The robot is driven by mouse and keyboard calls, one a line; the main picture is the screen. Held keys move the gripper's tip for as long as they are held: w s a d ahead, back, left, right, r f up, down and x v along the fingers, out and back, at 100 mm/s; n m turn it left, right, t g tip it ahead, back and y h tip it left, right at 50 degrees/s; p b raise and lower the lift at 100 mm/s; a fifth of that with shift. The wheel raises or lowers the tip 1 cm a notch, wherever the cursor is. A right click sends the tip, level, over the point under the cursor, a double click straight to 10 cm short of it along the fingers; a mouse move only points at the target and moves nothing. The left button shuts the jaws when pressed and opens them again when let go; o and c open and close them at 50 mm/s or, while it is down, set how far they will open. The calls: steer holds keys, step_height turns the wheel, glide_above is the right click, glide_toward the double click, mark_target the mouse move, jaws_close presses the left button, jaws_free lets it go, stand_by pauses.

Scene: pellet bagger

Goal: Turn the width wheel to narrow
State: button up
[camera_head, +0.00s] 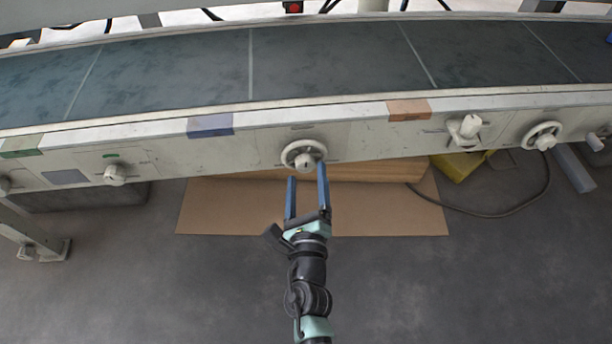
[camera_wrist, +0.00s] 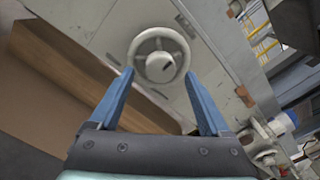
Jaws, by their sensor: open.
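A pale spoked handwheel (camera_head: 289,149) with a round hub sits on the front panel of the conveyor, under its middle. It also shows in the wrist view (camera_wrist: 159,36), straight ahead between my fingertips. A second pale handwheel (camera_head: 541,135) sits farther right on the same panel. No readable label tells which one is the width wheel. My gripper (camera_head: 306,173) is open and empty, with two blue fingers pointing at the middle wheel. In the wrist view my gripper (camera_wrist: 158,75) has its tips by the wheel's lower rim, one on each side; contact cannot be told.
The panel also carries a knob (camera_head: 115,175) at left and a pale fitting (camera_head: 464,128) at right. The belt (camera_head: 320,62) runs above. Flat cardboard (camera_head: 235,210) lies on the floor below, with a yellow object (camera_head: 456,166) and a cable to its right. The near floor is open.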

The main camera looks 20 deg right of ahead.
steer(key=shift+x, duration=1.1)
jaws_close()
